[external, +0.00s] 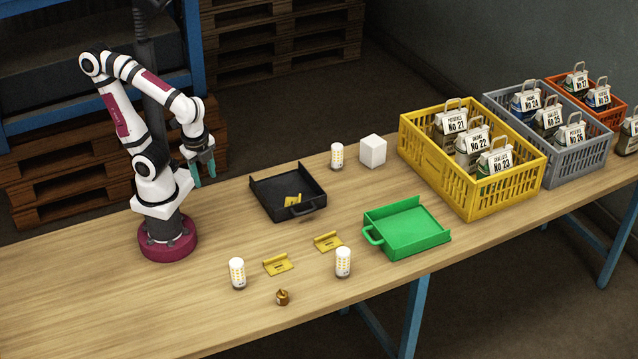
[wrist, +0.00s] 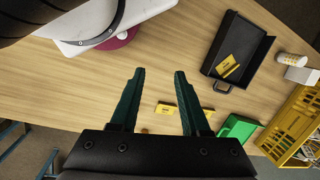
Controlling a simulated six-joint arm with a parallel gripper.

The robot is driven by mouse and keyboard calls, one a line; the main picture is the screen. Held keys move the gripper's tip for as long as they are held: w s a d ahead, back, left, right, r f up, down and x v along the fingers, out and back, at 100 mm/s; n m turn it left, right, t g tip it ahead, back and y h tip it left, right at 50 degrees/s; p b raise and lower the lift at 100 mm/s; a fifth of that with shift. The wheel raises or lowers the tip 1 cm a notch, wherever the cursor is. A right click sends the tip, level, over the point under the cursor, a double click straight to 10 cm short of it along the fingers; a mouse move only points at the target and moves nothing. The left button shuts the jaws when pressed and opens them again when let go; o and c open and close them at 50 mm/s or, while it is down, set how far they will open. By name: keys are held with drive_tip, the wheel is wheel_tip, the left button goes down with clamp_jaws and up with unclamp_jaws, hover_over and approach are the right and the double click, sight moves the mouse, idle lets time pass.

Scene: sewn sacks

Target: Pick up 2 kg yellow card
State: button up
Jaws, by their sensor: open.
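Three yellow cards are in view, and I cannot read which is the 2 kg one. One card (external: 278,264) lies on the table at the front, and a second card (external: 328,242) lies to its right. In the wrist view they show beyond the jaws, one card (wrist: 166,109) between the fingers and the other card (wrist: 209,113) near the right finger. A third yellow card (external: 293,200) is inside the black tray (external: 262,200); it also shows in the wrist view (wrist: 228,66). My gripper (external: 205,180) is open and empty, raised above the table left of the black tray.
A green tray (external: 408,232) stands right of the cards. White patterned cylinders (external: 237,273) (external: 343,262) (external: 337,156), a small brown weight (external: 282,297) and a white cube (external: 373,151) stand around. A yellow crate (external: 450,182), grey crate (external: 575,165) and orange crate (external: 612,112) hold sacks at right.

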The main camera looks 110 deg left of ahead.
drive_tip(key=w+a+f+m+y, duration=0.3)
drive_tip(key=w+a+m+y, duration=0.4)
drive_tip(key=w+a+y, duration=0.15)
drive_tip(key=w+d+f+m+t+y, duration=0.2)
drive_tip(key=w+f+m+t, duration=0.4)
drive_tip(key=w+m, duration=0.2)
drive_tip(key=m+t+h, duration=0.3)
drive_tip(key=m, duration=0.2)
approach(332, 232)
drive_tip(key=x, duration=0.3)
drive_tip(key=shift+s+a+f, duration=0.1)
drive_tip(key=shift+a, duration=0.2)
drive_tip(key=x, duration=0.5)
drive_tip(key=shift+w+a+f, duration=0.1)
drive_tip(key=shift+w+a, duration=0.05)
drive_tip(key=shift+w, duration=0.3)
clamp_jaws()
